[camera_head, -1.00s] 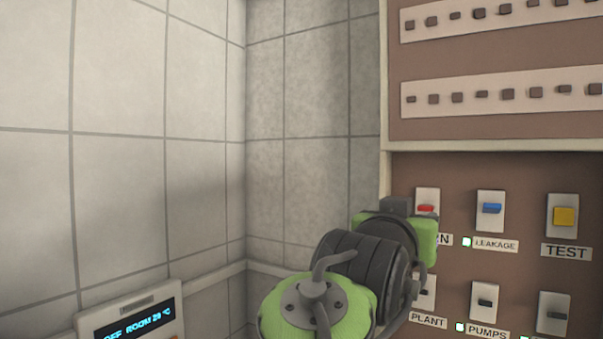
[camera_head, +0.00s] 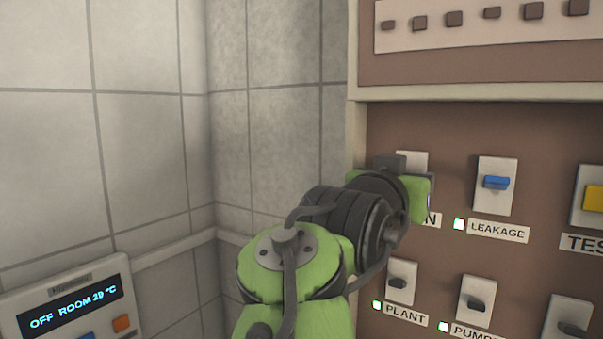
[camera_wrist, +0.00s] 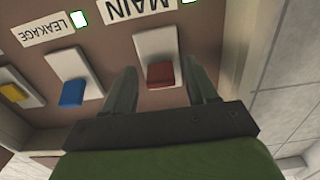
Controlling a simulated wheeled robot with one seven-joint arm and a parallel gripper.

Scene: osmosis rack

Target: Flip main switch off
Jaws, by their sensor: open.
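The main switch (camera_wrist: 160,75) is a red rocker on a white plate under the MAIN label (camera_wrist: 140,12) in the wrist view, which shows the panel upside down. My gripper (camera_wrist: 165,84) is open in the wrist view, with one finger on each side of the red switch. I cannot tell whether the fingers touch it. In the head view my green and grey wrist (camera_head: 390,195) covers the red switch. Only the top of its white plate (camera_head: 413,159) and the end of its label show there.
The blue LEAKAGE switch (camera_head: 496,183) is just right of my wrist. The yellow TEST button (camera_head: 594,201) is farther right. The PLANT switch (camera_head: 401,283) and PUMPS switch (camera_head: 477,301) sit below. A thermostat (camera_head: 68,309) is on the tiled left wall.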

